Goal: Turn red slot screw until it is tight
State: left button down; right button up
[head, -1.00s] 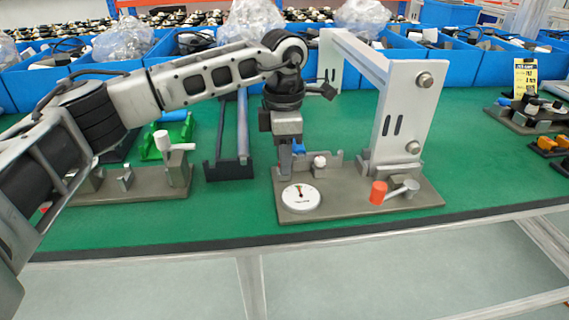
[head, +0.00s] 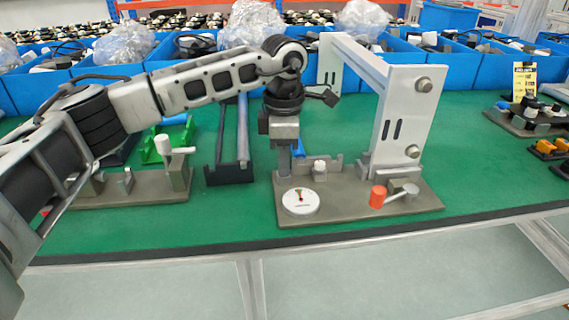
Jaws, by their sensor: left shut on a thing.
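My left gripper (head: 285,165) points down over the back left of a grey fixture plate (head: 335,208). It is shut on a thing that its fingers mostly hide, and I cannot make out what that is. A small blue piece (head: 299,148) shows just right of the fingers. I cannot pick out a red slot screw; it may be hidden at the fingertips. A round white dial (head: 300,202) with a small red and green mark lies in front of the gripper. An orange-red cylinder (head: 378,197) stands at the plate's front right, beside a grey lever. My right gripper is not in view.
A tall white frame (head: 408,115) rises from the plate right of my gripper. A small white-topped post (head: 319,170) stands close by. Another grey fixture (head: 140,187) sits left, under my arm. Blue bins (head: 480,68) line the back.

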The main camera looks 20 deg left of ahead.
pick_arm(q)
jog(key=m, duration=0.5)
jog(key=shift+m, duration=0.3)
jog(key=m, duration=0.3)
jog(key=shift+m, duration=0.3)
jog(key=shift+m, duration=0.4)
jog(key=m, duration=0.5)
jog(key=shift+f, duration=0.1)
jog(key=m, duration=0.4)
